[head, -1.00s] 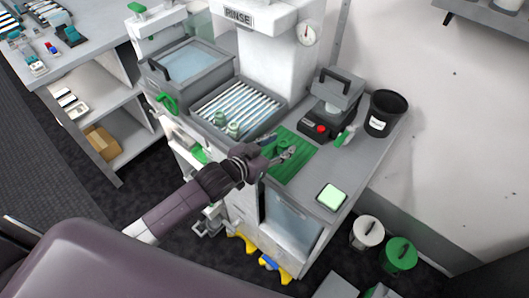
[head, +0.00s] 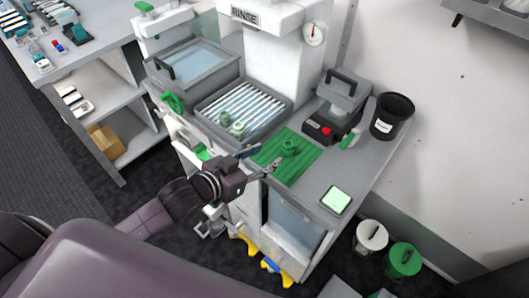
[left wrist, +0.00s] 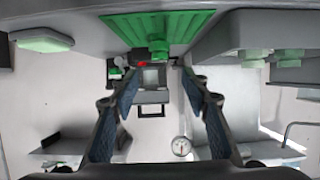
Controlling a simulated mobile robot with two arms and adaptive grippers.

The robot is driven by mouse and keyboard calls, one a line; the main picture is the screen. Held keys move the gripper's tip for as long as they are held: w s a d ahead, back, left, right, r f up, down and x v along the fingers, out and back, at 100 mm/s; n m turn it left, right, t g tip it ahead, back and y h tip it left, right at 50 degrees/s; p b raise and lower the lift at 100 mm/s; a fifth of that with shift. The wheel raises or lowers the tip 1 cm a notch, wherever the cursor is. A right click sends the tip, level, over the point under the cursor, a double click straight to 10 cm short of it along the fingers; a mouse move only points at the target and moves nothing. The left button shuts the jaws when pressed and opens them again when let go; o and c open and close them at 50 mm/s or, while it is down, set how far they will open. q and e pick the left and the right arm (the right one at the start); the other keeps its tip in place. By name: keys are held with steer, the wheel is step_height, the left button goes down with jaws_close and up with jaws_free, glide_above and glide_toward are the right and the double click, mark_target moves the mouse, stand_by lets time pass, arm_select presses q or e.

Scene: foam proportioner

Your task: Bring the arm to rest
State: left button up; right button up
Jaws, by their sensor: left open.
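My left arm comes in from the left in the head view. My left gripper (head: 261,160) is open and empty in front of the counter, by the near left edge of the ribbed green mat (head: 296,171). A green fitting (head: 289,147) stands on the mat, apart from the fingers. In the left wrist view my left gripper (left wrist: 160,79) has its two fingers spread with nothing between them. The green mat (left wrist: 185,27) and the green fitting (left wrist: 158,42) show at the top there. My right gripper is not in view.
A slatted rinse tray (head: 241,103) holds two pale green parts. A black-grey device with a red button (head: 326,131), a black bin (head: 390,116) and a lit green pad (head: 336,200) stand on the counter. Two lidded pails (head: 371,236) are on the floor.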

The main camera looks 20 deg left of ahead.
arm_select(q)
steer(key=s+a+f+n+g+y, duration=0.1)
steer(key=s+f+g+y, duration=0.2)
steer(key=s, duration=0.4)
steer(key=s+a+f+n+g, duration=0.1)
steer(key=s+a+f+g, duration=0.2)
steer(key=s, duration=0.5)
steer(key=s+f+g+y, duration=0.2)
steer(key=s+f+g, duration=0.1)
steer(key=s+f, duration=0.3)
steer(key=s+f+g, duration=0.1)
steer(key=s+f, duration=0.1)
steer(key=f, duration=1.1)
steer(key=s+f, duration=0.2)
steer(key=f, duration=1.1)
steer(key=s+a+f+g, duration=0.1)
steer(key=s+a+f, duration=0.2)
steer(key=s+f, duration=1.1)
steer(key=shift+s+f, duration=0.4)
steer(key=shift+s, duration=0.7)
